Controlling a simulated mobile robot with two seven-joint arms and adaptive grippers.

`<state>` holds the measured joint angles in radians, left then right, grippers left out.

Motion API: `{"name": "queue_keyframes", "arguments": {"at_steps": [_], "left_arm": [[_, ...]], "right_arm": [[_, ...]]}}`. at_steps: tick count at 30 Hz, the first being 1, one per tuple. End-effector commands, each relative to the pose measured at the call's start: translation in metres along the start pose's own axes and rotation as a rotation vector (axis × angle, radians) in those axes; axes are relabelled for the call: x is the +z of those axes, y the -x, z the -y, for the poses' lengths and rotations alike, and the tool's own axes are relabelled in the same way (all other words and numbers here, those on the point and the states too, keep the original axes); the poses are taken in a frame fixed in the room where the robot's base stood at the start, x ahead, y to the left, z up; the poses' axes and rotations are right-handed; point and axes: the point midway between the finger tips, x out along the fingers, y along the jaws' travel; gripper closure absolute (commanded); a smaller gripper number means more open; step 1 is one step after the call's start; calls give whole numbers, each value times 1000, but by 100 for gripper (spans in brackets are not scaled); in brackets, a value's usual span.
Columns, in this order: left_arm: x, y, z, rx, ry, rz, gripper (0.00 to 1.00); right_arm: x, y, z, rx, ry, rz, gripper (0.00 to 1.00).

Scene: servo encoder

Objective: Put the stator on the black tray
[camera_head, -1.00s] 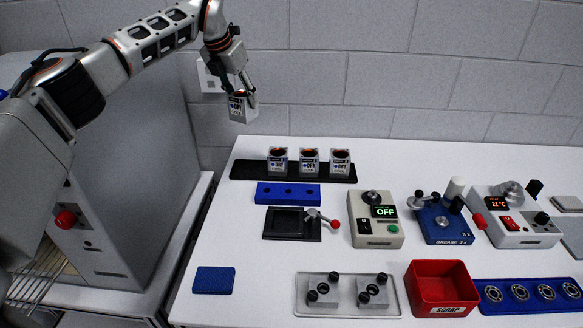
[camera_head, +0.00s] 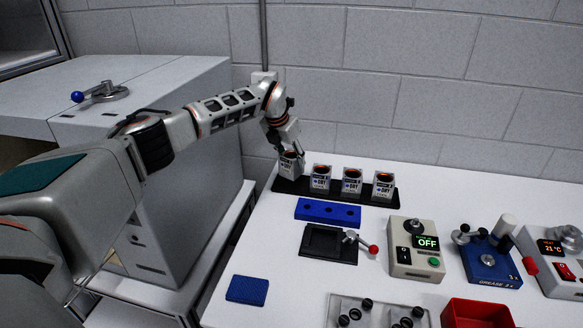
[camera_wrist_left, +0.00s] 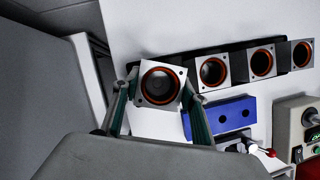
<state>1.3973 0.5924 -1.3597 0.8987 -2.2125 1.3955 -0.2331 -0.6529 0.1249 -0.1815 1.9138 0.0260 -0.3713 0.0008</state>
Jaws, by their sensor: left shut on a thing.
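My left gripper (camera_head: 290,152) is shut on a stator (camera_head: 291,167), a pale square block with a round, orange-rimmed bore and "DRY" on its side. The stator is over the left end of the black tray (camera_head: 303,190), slightly tilted in the head view. I cannot tell whether its underside touches the tray. In the left wrist view, the stator (camera_wrist_left: 160,83) sits between the two fingers, bore facing the camera. Three similar stators stand in a row on the tray to its right, the nearest (camera_head: 320,178) close beside it. My right gripper is out of view.
A blue block with holes (camera_head: 328,212) and a black fixture with a red-knobbed lever (camera_head: 328,243) lie in front of the tray. A beige box reading OFF (camera_head: 416,248) stands to the right. A grey cabinet (camera_head: 195,150) is on the left, the wall behind.

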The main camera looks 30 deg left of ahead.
Motion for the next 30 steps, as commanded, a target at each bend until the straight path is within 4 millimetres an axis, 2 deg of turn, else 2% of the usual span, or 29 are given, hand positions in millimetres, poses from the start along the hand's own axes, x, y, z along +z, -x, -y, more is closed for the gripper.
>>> {"name": "queue_keyframes", "arguments": {"at_steps": [2, 10, 21, 22, 24, 30], "left_arm": [[0, -3, 0, 0, 0, 3, 97], [-14, -35, 0, 0, 0, 1, 97], [-16, -40, 0, 0, -1, 3, 97], [-17, -41, 0, 1, 0, 0, 55], [-17, -41, 0, 1, 0, 0, 41], [-17, -41, 0, 0, 0, 0, 41]], "right_arm": [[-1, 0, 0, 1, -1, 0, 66], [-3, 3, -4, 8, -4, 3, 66], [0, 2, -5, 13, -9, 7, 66], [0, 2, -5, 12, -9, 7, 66], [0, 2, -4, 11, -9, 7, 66], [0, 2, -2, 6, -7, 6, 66]]}}
